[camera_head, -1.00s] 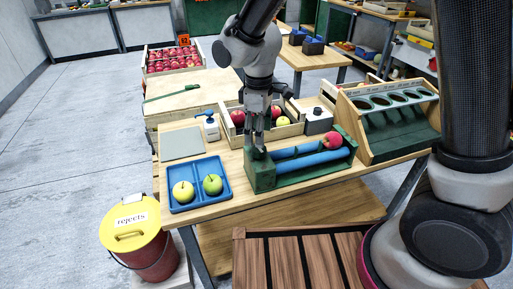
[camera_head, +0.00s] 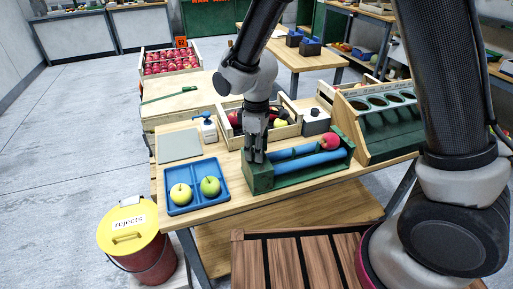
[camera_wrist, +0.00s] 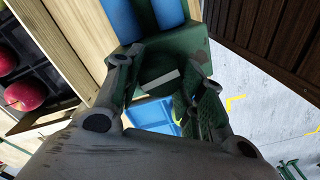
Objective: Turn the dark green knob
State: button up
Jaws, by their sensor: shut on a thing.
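The dark green knob (camera_wrist: 160,72) with a white stripe across it is on top of the left end of a green roller stand (camera_head: 262,182). In the wrist view it sits between the two fingers of my gripper (camera_wrist: 163,75), which is shut on it. In the head view my gripper (camera_head: 255,158) points down at that end of the stand and hides the knob. Two blue rollers (camera_head: 318,161) run right from there, and a red apple (camera_head: 331,141) rests at their far right end.
A blue tray (camera_head: 198,204) with two green apples stands to the left. Behind are a wooden crate (camera_head: 232,139) of apples, a spray bottle (camera_head: 208,127) and a white box (camera_head: 316,122). A sorting rack (camera_head: 385,137) stands right.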

jog(key=shift+m, duration=0.3)
jog(key=m, duration=0.3)
jog(key=shift+m, duration=2.3)
jog(key=o, duration=1)
jog(key=shift+o, duration=0.2)
notch_tip(320, 180, up, 12)
